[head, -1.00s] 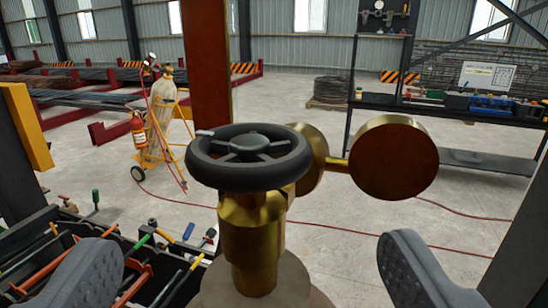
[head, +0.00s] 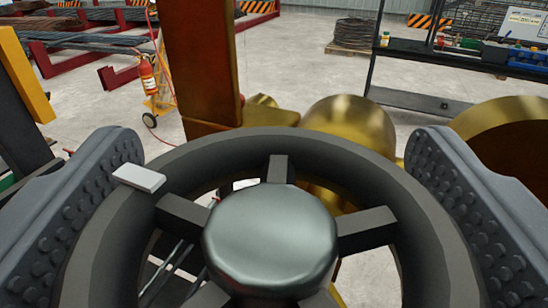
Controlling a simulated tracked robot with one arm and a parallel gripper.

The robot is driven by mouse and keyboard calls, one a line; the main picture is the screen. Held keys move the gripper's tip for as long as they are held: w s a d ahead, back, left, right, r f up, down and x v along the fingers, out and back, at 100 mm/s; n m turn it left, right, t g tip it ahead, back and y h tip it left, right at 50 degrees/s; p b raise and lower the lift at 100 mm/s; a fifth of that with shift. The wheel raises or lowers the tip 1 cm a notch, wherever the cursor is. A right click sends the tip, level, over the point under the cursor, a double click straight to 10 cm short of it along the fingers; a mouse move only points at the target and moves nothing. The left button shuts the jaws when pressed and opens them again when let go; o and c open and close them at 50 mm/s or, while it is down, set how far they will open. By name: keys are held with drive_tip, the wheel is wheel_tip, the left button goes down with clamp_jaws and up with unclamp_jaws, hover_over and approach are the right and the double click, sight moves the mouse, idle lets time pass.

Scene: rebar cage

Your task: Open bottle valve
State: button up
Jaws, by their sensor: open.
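The bottle valve's black handwheel (head: 290,147) fills the lower middle of the head view, with a round grey hub (head: 270,240) and several spokes. A small white tab (head: 139,178) sits on its rim at the upper left. My gripper (head: 270,165) is open, one ridged finger pad at each side of the wheel. The pads overlap the rim's outer edges in the picture; I cannot tell whether they touch it. Brass valve parts (head: 350,125) show behind the wheel. The bottle below is hidden.
A red extinguisher (head: 147,76) on a yellow cart, a workbench (head: 425,101) and a wire coil (head: 356,32) stand farther back. Open floor lies between.

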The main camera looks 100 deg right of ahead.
drive_tip(key=c, duration=1)
drive_tip(key=shift+o, duration=0.2)
drive_tip(key=shift+d, duration=0.15)
